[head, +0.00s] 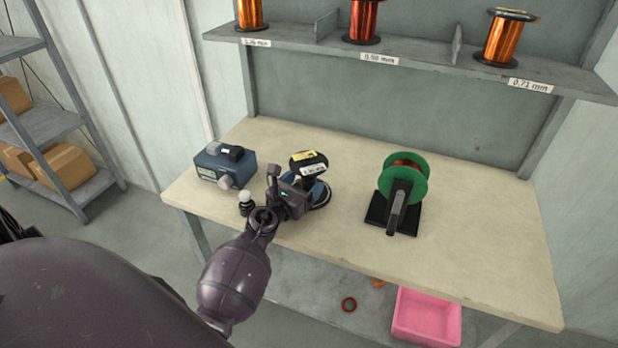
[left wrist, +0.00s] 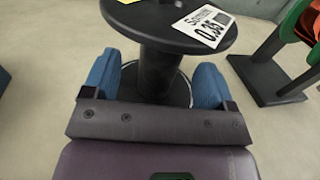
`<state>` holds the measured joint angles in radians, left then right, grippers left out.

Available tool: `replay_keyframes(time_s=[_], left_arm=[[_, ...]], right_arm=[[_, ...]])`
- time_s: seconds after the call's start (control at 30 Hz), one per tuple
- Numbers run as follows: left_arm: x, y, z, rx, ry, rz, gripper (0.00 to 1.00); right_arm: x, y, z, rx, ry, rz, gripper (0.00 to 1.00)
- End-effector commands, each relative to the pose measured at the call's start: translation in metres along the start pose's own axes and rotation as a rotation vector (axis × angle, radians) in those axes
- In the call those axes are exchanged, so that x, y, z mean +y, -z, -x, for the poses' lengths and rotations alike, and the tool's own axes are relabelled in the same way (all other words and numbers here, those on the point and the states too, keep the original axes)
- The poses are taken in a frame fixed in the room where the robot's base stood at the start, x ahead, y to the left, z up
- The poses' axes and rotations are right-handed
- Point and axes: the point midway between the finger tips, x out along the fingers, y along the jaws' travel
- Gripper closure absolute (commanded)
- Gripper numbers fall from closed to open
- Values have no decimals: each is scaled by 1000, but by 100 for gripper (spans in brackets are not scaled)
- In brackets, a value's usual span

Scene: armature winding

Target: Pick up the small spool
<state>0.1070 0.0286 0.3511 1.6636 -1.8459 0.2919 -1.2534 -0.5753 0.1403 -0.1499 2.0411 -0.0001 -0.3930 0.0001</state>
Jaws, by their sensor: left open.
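A small black spool (head: 309,160) stands upright on the workbench, with a yellow label and a white label on its top flange. In the left wrist view the spool (left wrist: 150,20) shows a white label reading "0.35". My left gripper (head: 311,192) is at the spool, low under its top flange. In the left wrist view its two blue fingers stand apart on either side of the dark core, with a visible gap on at least the right side. The gripper is open. The spool's lower part is partly hidden by the gripper in the head view. My right gripper is not in view.
A green spool (head: 414,166) sits on a black stand (head: 379,210) to the right. A blue-grey device (head: 222,166) and a small light-topped object (head: 245,200) are at the left. Copper spools line the shelf (head: 400,57) above. The workbench (head: 480,235) is clear at right.

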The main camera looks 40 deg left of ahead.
Motion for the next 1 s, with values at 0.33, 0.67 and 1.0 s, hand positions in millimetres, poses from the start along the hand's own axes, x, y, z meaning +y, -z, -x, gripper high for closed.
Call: replay_keyframes(time_s=[0.33, 0.67, 1.0], left_arm=[[0, 0, -21, 1, 0, 0, 21], [0, 0, -21, 0, 0, 0, 50], [0, 0, -21, -1, 0, 0, 81]], right_arm=[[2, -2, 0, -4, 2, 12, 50], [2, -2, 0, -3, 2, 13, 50], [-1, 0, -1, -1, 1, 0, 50]])
